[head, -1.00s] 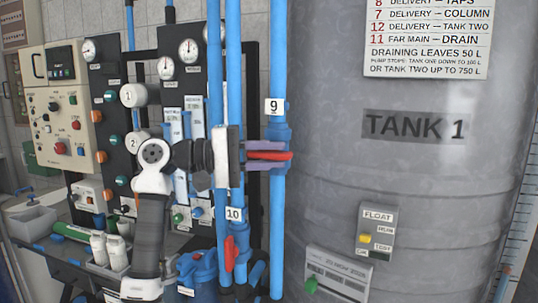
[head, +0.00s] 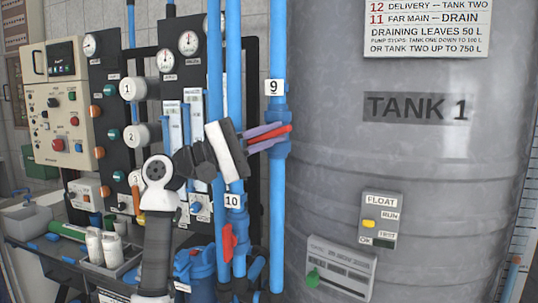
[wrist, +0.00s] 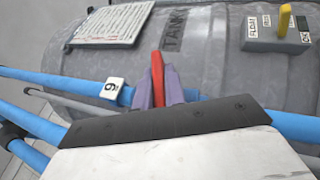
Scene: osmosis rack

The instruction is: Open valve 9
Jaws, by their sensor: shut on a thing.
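Valve 9 sits on the blue vertical pipe just below its white label "9" (head: 274,87). Its red handle (head: 272,138) points left from the pipe in the head view, with its left end tilted down. My gripper (head: 268,137) is shut on this handle, one purple finger above it and one below. In the wrist view the red handle (wrist: 157,80) stands between the two purple fingers (wrist: 159,95). The valve body (head: 281,125) is partly hidden by the fingers.
The grey Tank 1 (head: 400,190) stands close behind and right of the pipe. A second blue pipe carries label "10" (head: 232,201) and a lower red handle (head: 228,243). The float box (head: 380,220) is on the tank. Gauge panels stand at left.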

